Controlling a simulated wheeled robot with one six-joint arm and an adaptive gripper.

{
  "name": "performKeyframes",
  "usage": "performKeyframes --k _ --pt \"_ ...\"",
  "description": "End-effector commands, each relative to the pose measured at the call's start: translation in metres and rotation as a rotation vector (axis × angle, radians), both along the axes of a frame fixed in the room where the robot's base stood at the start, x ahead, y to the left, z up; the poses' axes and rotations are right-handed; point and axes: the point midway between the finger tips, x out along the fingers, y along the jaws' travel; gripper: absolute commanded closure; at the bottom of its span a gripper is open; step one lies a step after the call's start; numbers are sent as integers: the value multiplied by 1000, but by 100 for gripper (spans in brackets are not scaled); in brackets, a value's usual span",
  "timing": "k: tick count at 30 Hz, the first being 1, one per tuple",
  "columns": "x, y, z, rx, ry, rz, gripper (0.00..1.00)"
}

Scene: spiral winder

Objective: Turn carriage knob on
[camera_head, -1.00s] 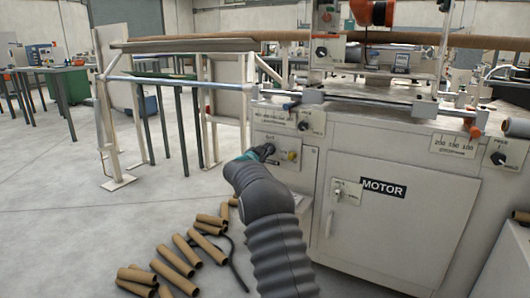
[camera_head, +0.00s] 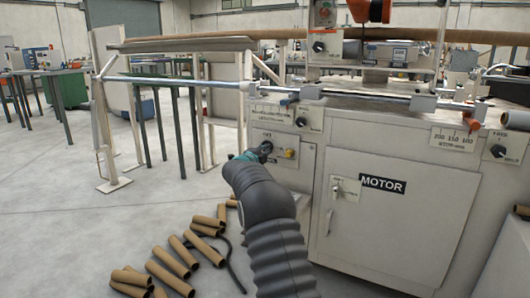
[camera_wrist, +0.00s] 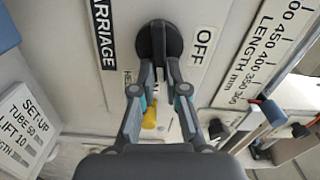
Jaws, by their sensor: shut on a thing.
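The carriage knob (camera_wrist: 160,42) is round and black, on a light panel with a CARRIAGE label (camera_wrist: 102,35) on one side and an OFF label (camera_wrist: 202,47) on the other. My gripper (camera_wrist: 159,66) is shut on the knob, with one finger on each side of its grip. The fingers hide part of the knob. In the head view, my gripper (camera_head: 258,154) is at the control panel (camera_head: 277,139) on the machine's front, and the knob (camera_head: 266,147) shows just past the fingertips. I cannot tell its exact turn angle.
A yellow button (camera_head: 290,153) sits beside the knob; it also shows close to the fingers in the wrist view (camera_wrist: 149,119). Another black knob (camera_head: 301,122) is above right. The MOTOR door (camera_head: 390,225) is to the right. Cardboard tubes (camera_head: 180,252) lie on the floor below.

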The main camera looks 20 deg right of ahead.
Motion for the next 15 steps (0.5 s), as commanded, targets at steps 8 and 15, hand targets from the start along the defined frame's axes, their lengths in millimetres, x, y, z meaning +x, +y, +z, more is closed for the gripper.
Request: performKeyframes --k 8,15 --pt "-2 -5 -2 77 -100 -8 100" --pt "-2 -5 -3 102 -132 -9 100"
